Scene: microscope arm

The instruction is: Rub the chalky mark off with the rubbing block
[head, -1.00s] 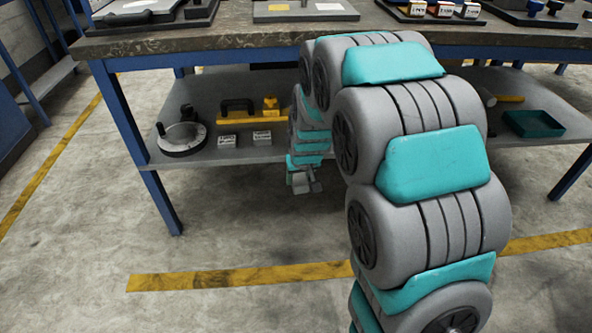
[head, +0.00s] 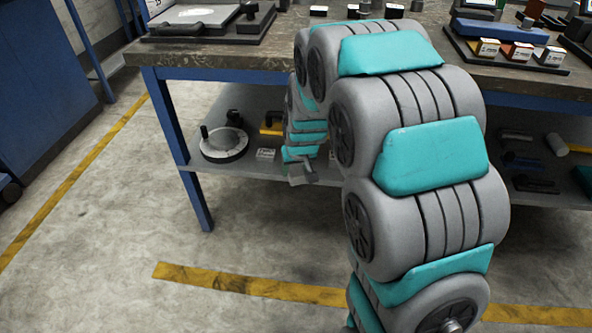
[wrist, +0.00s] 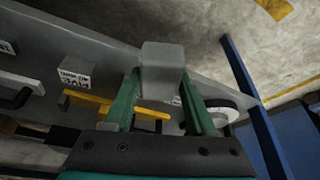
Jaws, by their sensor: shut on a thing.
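My gripper (wrist: 162,98) is shut on a grey block (wrist: 163,66), which sits between its green fingers in the wrist view. In the head view the grey block (head: 302,173) hangs low at the end of my arm, in front of the lower shelf's edge. The fingers are mostly hidden there by the wrist. I cannot make out a chalky mark in either view.
A workbench (head: 225,57) with blue legs carries trays, boxes and a light plate (head: 200,15). Its lower shelf (head: 203,178) holds a round dial (head: 223,144), small labelled blocks and a yellow tool (wrist: 112,106). The floor in front is clear.

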